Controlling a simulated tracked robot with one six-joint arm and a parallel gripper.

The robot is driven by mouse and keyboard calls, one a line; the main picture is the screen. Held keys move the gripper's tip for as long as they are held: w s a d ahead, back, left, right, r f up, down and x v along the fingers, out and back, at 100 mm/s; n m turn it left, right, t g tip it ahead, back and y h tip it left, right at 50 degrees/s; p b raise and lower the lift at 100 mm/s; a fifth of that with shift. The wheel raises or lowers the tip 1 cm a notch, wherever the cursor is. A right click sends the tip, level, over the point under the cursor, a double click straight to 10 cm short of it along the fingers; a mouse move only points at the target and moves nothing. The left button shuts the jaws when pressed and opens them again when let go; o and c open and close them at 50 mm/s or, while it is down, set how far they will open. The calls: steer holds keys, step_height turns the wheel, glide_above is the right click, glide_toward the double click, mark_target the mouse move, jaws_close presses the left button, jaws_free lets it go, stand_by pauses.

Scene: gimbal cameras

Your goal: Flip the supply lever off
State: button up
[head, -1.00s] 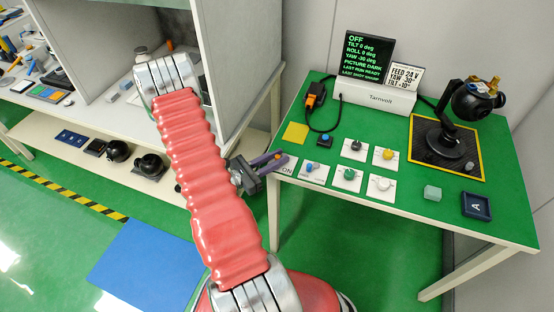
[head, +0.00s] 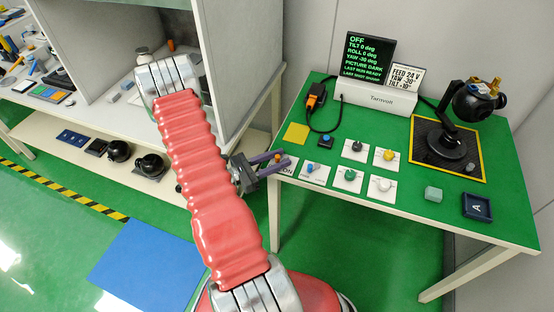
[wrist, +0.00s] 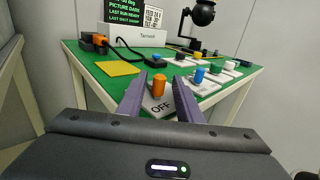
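The supply lever shows an orange handle (wrist: 159,85) standing on a white plate (wrist: 155,104) with "OFF" printed on its near part in the wrist view. In the head view the orange tip (head: 278,156) shows at the table's left front corner, partly hidden by my fingers, with "ON" lettering beside it. My gripper (head: 284,158) is open at that corner. In the wrist view its purple fingers (wrist: 160,78) stand apart on either side of the orange handle, with gaps. I cannot tell which way the lever leans.
A blue-tipped switch (head: 310,167) sits right of the lever. Several coloured knobs stand on white plates beyond. A screen (head: 367,55) reads "OFF" above the Tarnvolt box (head: 375,97). A black gimbal camera (head: 474,102) stands on the right. A grey shelf wall is left of my arm.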

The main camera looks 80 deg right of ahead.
steer(key=shift+w, duration=0.1)
steer(key=shift+w+a, duration=0.2)
steer(key=shift+w, duration=0.15)
steer(key=v, duration=1.3)
steer(key=shift+s, duration=0.15)
steer(key=shift+f, duration=0.1)
